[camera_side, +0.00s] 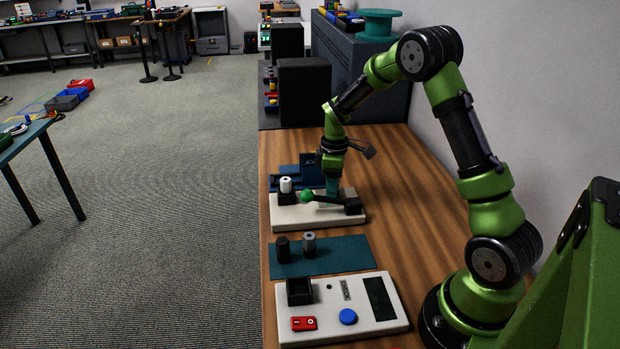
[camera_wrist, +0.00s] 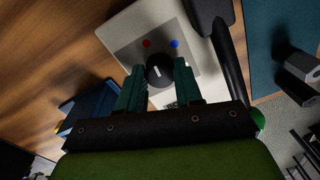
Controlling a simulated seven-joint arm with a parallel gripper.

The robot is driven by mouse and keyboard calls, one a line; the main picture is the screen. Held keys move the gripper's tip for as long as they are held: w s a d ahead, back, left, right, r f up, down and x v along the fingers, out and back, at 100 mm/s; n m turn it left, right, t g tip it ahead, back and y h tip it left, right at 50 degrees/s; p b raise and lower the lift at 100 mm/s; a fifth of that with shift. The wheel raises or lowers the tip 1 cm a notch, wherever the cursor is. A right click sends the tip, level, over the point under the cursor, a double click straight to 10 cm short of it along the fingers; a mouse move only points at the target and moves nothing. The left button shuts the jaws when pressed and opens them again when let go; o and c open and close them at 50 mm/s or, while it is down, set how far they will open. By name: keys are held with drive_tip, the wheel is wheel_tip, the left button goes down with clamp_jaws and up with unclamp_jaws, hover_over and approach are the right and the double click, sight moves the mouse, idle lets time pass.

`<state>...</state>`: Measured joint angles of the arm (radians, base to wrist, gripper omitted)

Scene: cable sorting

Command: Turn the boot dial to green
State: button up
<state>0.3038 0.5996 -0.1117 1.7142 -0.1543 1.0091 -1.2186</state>
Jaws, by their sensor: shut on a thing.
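The boot dial (camera_wrist: 158,70) is a round black knob with a white line, on a grey panel of a pale box (camera_wrist: 124,34). A red mark (camera_wrist: 146,43) and a blue mark (camera_wrist: 174,43) show above it; I see no green mark there. The line runs near upright in the wrist view; which mark it points at is hard to tell. My gripper (camera_wrist: 159,82) has its teal fingers on both sides of the dial, shut on it. In the side view, my gripper (camera_side: 329,203) reaches down onto the pale box (camera_side: 290,219), and the dial is hidden.
A black lever with a green ball (camera_side: 306,197) lies close beside my gripper. A white-topped cylinder (camera_side: 286,185) stands at the box's left. Blue holders (camera_side: 311,168) stand behind. In front are a teal mat (camera_side: 343,255) with two cylinders and a button panel (camera_side: 355,335). Bare wood lies to the right.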

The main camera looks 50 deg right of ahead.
drive_tip(key=m, duration=0.6)
drive_tip(key=shift+r, duration=0.1)
drive_tip(key=m, duration=0.5)
drive_tip(key=shift+m, duration=0.3)
drive_tip(key=m, duration=0.5)
drive_tip(key=shift+a+t, duration=0.1)
drive_tip(key=shift+t, duration=0.2)
drive_tip(key=m, duration=0.6)
drive_tip(key=o, duration=1)
drive_tip(key=shift+o, duration=0.2)
drive_tip(key=shift+r, duration=0.1)
wheel_tip(320, 180, up, 17)
drive_tip(key=shift+s+f, duration=0.2)
drive_tip(key=shift+s, duration=0.2)
